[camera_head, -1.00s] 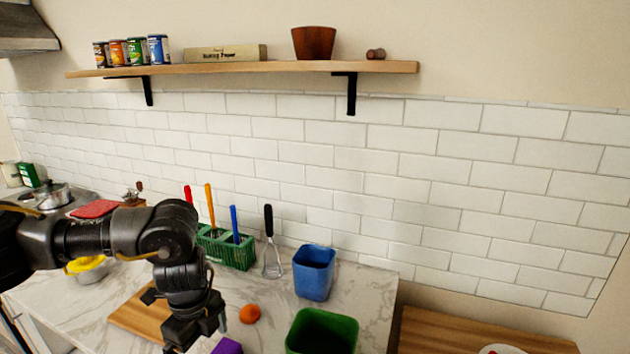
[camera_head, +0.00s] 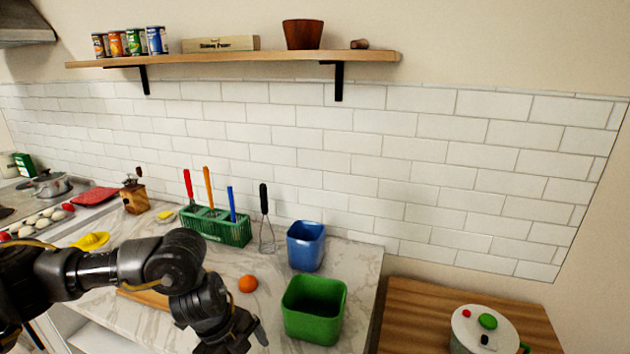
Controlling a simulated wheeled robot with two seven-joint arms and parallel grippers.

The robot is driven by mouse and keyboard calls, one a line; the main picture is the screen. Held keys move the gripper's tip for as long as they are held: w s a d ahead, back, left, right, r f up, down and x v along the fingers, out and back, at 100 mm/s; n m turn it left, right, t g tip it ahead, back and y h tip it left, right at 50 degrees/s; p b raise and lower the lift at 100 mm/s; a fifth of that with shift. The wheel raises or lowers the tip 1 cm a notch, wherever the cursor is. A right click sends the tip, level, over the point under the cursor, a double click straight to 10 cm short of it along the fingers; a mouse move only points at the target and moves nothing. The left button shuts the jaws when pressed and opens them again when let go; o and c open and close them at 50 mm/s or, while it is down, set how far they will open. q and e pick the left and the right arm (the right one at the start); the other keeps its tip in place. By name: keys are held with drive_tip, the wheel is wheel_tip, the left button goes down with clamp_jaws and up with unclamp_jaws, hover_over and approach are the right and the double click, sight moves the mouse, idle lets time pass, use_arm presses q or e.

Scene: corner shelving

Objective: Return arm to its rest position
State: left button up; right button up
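My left arm comes in from the left over the marble counter (camera_head: 350,280). My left gripper (camera_head: 252,340) points down at the counter's front, near the bottom edge of the view. Its fingers are partly cut off and dark, so I cannot tell whether it is open or shut. A wooden board (camera_head: 146,298) lies partly hidden under the arm. An orange (camera_head: 248,283) sits behind the gripper. A green bin (camera_head: 313,309) stands to the gripper's right, with a blue bin (camera_head: 306,246) behind it. My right gripper is not in view.
A green basket (camera_head: 222,226) with utensils and a whisk (camera_head: 266,228) stand by the tiled wall. A coffee grinder (camera_head: 134,194) is at left. A wall shelf (camera_head: 240,57) holds cans and a bowl. A wooden table (camera_head: 410,312) at right bears a white round container (camera_head: 484,332).

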use_arm(q)
drive_tip(key=s+d+r+n+t+h, duration=0.1)
drive_tip(key=s+d+n+t+h, duration=0.3)
drive_tip(key=d, duration=0.6)
drive_tip(key=s+d+r+t+h, duration=0.15)
drive_tip(key=d+h, duration=0.35)
drive_tip(key=d, duration=0.5)
drive_tip(key=s+a+f+n+t+y, duration=0.1)
drive_tip(key=a+f+n+y, duration=0.35)
drive_tip(key=a+n, duration=0.3)
drive_tip(key=s+a+f+n+t+y, duration=0.1)
drive_tip(key=a+f+n+t+y, duration=0.15)
drive_tip(key=a+f+n, duration=0.5)
drive_tip(key=s+a+f+n+g+y, duration=0.2)
drive_tip(key=s+a+f+g, duration=0.1)
drive_tip(key=s+a, duration=0.5)
drive_tip(key=s+a+f+n+g+y, duration=0.1)
drive_tip(key=s+a+f+g+y, duration=0.2)
drive_tip(key=s+a, duration=0.4)
wheel_tip(320, 180, down, 28)
drive_tip(key=s+r+g+b, duration=0.1)
drive_tip(key=s, duration=0.1)
drive_tip(key=s+a+f+g+b, duration=0.1)
drive_tip(key=s+a+f, duration=0.2)
drive_tip(key=s+f, duration=1.3)
drive_tip(key=shift+s+f, duration=0.3)
drive_tip(key=shift+f, duration=0.3)
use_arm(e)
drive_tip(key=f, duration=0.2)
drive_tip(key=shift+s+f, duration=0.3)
